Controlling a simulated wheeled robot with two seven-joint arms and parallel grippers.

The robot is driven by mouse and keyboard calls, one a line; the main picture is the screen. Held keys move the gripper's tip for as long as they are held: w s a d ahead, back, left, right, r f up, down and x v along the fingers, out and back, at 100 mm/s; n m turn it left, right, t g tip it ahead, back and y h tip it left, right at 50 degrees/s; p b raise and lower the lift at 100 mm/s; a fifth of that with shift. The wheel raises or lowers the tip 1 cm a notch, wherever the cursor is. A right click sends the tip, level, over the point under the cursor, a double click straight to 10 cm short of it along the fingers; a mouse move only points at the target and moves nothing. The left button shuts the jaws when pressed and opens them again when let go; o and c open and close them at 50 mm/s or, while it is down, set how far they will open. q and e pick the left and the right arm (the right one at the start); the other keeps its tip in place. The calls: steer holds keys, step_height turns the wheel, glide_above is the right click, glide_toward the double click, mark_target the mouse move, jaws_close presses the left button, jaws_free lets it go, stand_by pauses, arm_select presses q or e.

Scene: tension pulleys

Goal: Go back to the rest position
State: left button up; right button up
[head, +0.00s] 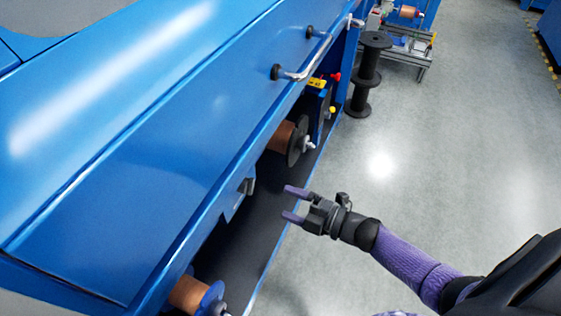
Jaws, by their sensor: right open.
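My right gripper (291,204) comes in from the lower right on a purple and black arm. Its two purple fingers are apart, with nothing between them. It points left toward the open lower bay of the blue machine (150,130). A copper-coloured spool with a dark flange (282,137) sits in the bay above the gripper in the picture. Another copper-coloured spool with a blue flange (190,293) sits at the lower left. Any pulleys are not clearly visible. My left gripper does not show.
A metal handle (305,70) sticks out from the machine's blue cover. Empty black reels (368,75) stand stacked on the floor beyond the bay. A metal frame with another spool (407,12) is at the top. The grey floor (450,160) to the right is clear.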

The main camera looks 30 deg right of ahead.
steer(key=s+d+f+m+g+h+p, duration=0.25)
steer(key=s+f+m+h, duration=0.25)
steer(key=s+f+m, duration=0.3)
steer(key=s+d+f+m+g+h+p, duration=0.2)
steer(key=s+f+m+g+h+p, duration=0.3)
steer(key=s, duration=0.5)
arm_select(q)
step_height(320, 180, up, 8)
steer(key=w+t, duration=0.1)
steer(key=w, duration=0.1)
steer(key=shift+p, duration=0.45)
arm_select(e)
steer(key=s+a+f+m+g, duration=0.1)
steer(key=s+m+g, duration=0.1)
steer(key=s, duration=0.8)
steer(key=s+a+f+m+g, duration=0.1)
steer(key=s+g, duration=0.4)
steer(key=s, duration=0.5)
steer(key=f+m, duration=0.1)
steer(key=m, duration=0.1)
steer(key=shift+s+f+m, duration=0.2)
steer(key=shift+s+m, duration=0.1)
steer(key=shift+s, duration=0.1)
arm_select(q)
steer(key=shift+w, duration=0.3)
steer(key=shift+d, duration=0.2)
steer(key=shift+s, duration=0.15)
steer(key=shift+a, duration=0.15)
